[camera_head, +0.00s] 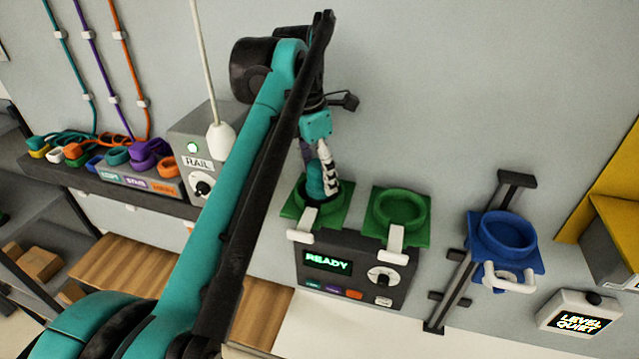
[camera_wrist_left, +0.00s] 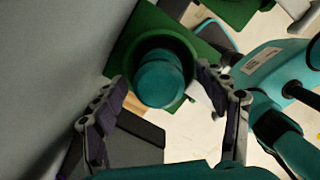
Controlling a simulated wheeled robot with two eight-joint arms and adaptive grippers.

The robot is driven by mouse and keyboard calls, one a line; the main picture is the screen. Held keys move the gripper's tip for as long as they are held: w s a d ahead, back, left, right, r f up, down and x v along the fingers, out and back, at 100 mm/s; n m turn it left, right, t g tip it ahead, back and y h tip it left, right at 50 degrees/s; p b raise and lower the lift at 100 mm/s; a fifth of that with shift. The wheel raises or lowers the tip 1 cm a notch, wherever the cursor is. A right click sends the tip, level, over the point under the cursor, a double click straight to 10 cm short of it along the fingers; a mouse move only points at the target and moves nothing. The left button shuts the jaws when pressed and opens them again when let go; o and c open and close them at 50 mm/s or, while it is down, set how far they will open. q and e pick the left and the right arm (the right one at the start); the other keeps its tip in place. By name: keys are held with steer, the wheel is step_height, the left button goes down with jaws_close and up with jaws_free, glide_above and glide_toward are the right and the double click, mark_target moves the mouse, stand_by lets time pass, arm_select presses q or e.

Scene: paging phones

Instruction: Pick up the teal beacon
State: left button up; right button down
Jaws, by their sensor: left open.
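The teal beacon (camera_wrist_left: 160,82) sits inside the round green holder (camera_wrist_left: 124,56) in the left wrist view, seen from above. In the head view the teal beacon (camera_head: 315,182) stands in the left green holder (camera_head: 334,214), partly hidden by my gripper. My left gripper (camera_head: 328,176) is over that holder, pointing down. In the left wrist view my left gripper (camera_wrist_left: 163,78) is open, with one finger on each side of the beacon. I cannot tell whether either finger touches it. My right gripper is not in view.
An empty green holder (camera_head: 403,210) is to the right, above a console reading READY (camera_head: 328,261). A blue holder (camera_head: 503,236) sits on a black rail farther right. Coloured rings (camera_head: 145,155) crowd a shelf at left. A pale hanging cord (camera_head: 201,70) is near my arm.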

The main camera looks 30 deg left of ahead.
arm_select(q)
step_height(320, 180, down, 2)
steer(key=shift+w, duration=0.15)
steer(key=shift+d, duration=0.1)
steer(key=shift+c, duration=0.3)
steer(key=c, duration=1.5)
steer(key=shift+c, duration=0.5)
steer(key=shift+r, duration=0.15)
